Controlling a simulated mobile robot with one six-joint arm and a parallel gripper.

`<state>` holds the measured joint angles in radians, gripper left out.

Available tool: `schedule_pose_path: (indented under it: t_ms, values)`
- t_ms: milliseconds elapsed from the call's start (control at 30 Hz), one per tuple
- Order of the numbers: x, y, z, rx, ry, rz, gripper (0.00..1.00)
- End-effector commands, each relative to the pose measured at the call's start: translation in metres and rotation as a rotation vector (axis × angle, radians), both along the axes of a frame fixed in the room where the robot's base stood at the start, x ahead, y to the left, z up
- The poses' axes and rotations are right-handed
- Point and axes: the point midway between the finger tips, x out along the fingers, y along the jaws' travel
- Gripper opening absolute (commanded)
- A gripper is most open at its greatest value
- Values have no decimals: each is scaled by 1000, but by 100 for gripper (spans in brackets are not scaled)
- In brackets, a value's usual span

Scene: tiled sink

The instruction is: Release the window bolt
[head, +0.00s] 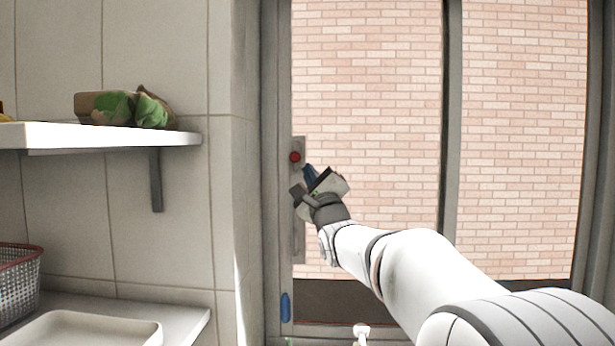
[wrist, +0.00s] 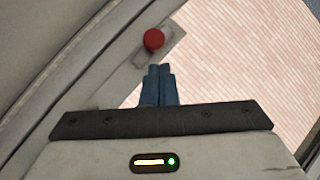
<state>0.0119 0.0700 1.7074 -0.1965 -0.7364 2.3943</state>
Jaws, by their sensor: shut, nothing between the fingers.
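The window bolt shows as a round red knob (head: 295,157) on a grey plate (head: 299,240) fixed to the window's left frame. In the wrist view the red knob (wrist: 154,39) stands just beyond my fingertips. My gripper (head: 307,169) is just below and to the right of the knob in the head view. Its blue fingers (wrist: 159,72) are together and hold nothing. A small gap shows between the fingertips and the knob in the wrist view. My gripper and wrist hide part of the plate in the head view.
A blue handle-like piece (head: 285,307) sits low on the window frame. A white shelf (head: 100,135) with a green and brown packet (head: 125,108) is on the tiled wall at left. A wire basket (head: 20,283) and a white tray (head: 85,330) are below it.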

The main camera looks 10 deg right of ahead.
Motion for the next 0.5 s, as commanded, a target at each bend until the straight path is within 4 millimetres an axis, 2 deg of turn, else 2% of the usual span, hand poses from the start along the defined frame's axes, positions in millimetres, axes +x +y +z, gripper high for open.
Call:
schedule_pose_path:
  t_ms: [33, 100, 300, 500]
  values:
    - [-2, -6, -14, 0, -1, -3, 0]
    - [-5, -15, -24, 0, 1, -4, 0]
    - [-48, -23, -43, 0, -2, -4, 0]
    - [-79, -27, -59, 0, -1, -4, 0]
